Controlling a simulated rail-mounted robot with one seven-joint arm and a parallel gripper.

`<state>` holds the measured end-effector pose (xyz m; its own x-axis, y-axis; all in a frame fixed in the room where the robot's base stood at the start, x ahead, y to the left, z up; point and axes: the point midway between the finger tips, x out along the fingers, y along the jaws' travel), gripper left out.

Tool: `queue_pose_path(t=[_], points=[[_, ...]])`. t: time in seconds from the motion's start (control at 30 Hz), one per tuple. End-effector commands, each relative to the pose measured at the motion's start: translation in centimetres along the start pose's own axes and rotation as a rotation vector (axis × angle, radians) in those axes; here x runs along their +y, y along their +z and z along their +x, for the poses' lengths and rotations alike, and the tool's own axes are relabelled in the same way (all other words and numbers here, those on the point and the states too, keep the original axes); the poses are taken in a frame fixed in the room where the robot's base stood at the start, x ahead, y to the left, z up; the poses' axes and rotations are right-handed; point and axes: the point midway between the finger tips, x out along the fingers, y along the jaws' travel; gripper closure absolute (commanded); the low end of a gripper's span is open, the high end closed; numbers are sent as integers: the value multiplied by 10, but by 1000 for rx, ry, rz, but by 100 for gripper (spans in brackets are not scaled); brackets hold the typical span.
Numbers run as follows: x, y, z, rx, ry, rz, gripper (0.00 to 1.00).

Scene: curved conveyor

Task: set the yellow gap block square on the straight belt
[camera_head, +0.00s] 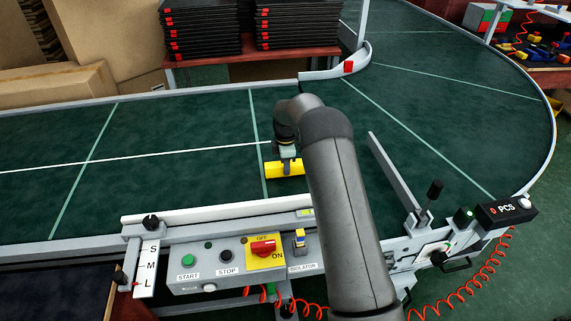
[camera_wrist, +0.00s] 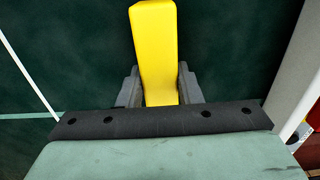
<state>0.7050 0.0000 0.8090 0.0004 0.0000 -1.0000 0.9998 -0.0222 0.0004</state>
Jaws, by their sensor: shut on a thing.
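The yellow gap block (camera_head: 284,169) is a short yellow bar just right of a pale cross line on the dark green straight belt (camera_head: 190,135). In the head view it lies nearly crosswise in the picture, below the white lengthwise line. My gripper (camera_head: 287,157) is above it and shut on it. In the wrist view the block (camera_wrist: 154,45) stands out between the two grey fingers (camera_wrist: 158,88), with the green belt behind it. Whether its underside touches the belt cannot be told. My arm hides the belt to the right of the block.
A pale guide rail (camera_head: 215,210) runs along the near belt edge, above the control box (camera_head: 245,262). A slanted grey bar (camera_head: 393,170) lies right of my arm. Stacked black trays (camera_head: 250,30) stand behind the far edge. The left belt is clear.

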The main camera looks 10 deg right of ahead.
Motion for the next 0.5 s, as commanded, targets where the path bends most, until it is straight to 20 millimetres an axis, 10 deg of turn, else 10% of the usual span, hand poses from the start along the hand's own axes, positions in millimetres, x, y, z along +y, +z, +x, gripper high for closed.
queue_pose_path(t=[0.1, 0.13, 0.2, 0.5], points=[[0, 0, 5, 0, 0, 0, 94], [0, 0, 3, 0, 0, 0, 60], [0, 0, 3, 0, 0, 0, 47], [0, 0, 0, 0, 0, 0, 47]])
